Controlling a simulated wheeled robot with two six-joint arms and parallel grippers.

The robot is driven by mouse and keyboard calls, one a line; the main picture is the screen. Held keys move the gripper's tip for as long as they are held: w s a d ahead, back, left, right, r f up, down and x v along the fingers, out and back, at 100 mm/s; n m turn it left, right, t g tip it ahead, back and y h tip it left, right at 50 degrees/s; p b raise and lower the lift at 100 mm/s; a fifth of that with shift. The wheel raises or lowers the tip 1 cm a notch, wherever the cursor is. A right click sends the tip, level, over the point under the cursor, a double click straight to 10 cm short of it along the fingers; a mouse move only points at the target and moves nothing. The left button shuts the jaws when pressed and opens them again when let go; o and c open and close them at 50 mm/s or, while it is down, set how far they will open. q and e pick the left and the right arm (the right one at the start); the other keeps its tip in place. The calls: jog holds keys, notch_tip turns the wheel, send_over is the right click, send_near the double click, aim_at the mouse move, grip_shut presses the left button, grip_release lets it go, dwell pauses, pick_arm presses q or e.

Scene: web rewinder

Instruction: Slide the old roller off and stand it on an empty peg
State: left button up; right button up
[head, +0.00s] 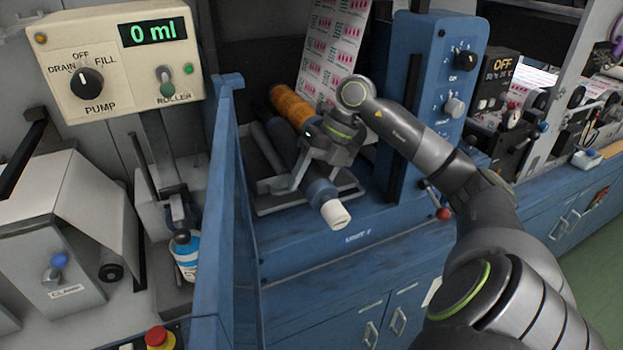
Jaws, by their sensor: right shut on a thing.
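The roller (292,106) lies in the blue machine, running from the back toward the front. Its body is orange, and a blue section and a white end stick out toward me at the front. My right gripper (309,178) comes in from the right and is shut on the roller near its blue front section. The gripper hides the middle of the roller. I cannot tell whether the roller is still seated. No peg can be made out. My left gripper is not in view.
A grey roller (268,146) lies left of the orange one, above a metal tray (285,203). A tall blue panel (228,190) stands close on the left. The pump box (116,60) reads 0 ml. A blue control column (440,70) stands right. Printed web hangs behind.

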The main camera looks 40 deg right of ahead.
aim_at(334, 201)
jog(key=shift+r, duration=0.1)
jog(key=shift+c, duration=0.8)
